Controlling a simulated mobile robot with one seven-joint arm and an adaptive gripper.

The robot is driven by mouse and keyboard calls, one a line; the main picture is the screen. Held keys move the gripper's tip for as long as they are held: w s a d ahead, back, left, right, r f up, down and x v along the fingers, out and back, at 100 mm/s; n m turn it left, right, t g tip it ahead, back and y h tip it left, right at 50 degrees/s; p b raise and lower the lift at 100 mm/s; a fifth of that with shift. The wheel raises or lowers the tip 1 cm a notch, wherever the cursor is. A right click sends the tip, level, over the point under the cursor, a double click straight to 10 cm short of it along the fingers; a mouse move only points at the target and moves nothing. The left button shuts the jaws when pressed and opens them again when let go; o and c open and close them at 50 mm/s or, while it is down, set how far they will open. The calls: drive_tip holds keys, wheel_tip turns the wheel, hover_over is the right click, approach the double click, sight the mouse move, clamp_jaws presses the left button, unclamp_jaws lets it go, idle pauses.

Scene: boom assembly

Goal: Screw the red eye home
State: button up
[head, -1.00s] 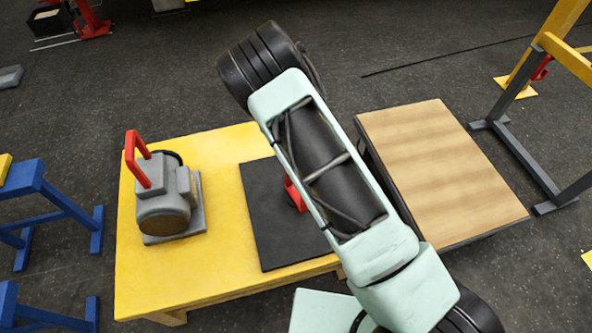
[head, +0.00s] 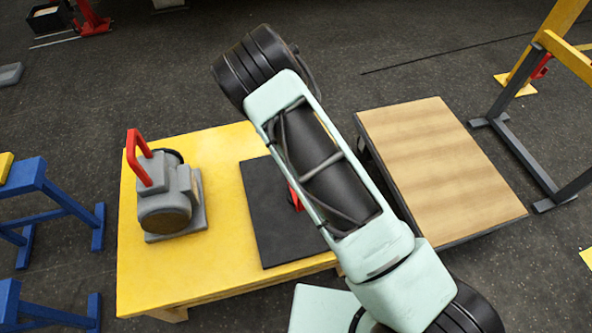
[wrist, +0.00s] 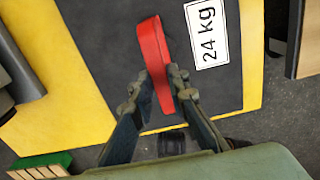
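The red eye (wrist: 152,50) shows in the wrist view as an upright red piece seen nearly edge-on over a black plate (wrist: 105,45). My gripper (wrist: 160,82) has one finger on each side of it, and both fingers appear to press on it. The eye's lower end and any thread are hidden. In the head view only a sliver of the red eye (head: 296,198) shows beside my arm, above the black plate (head: 265,235). My gripper is hidden there behind my arm.
The plate lies on a yellow table (head: 150,275). A grey machine with a red handle (head: 170,205) stands to its left. A wood-topped table (head: 435,165) is on the right. A white "24 kg" label (wrist: 207,33) is on the plate. Blue trestles (head: 50,205) stand at far left.

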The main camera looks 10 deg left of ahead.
drive_tip(key=o, duration=0.4)
drive_tip(key=shift+r, duration=0.1)
wheel_tip(320, 180, up, 12)
drive_tip(key=shift+r, duration=0.1)
idle(0.6)
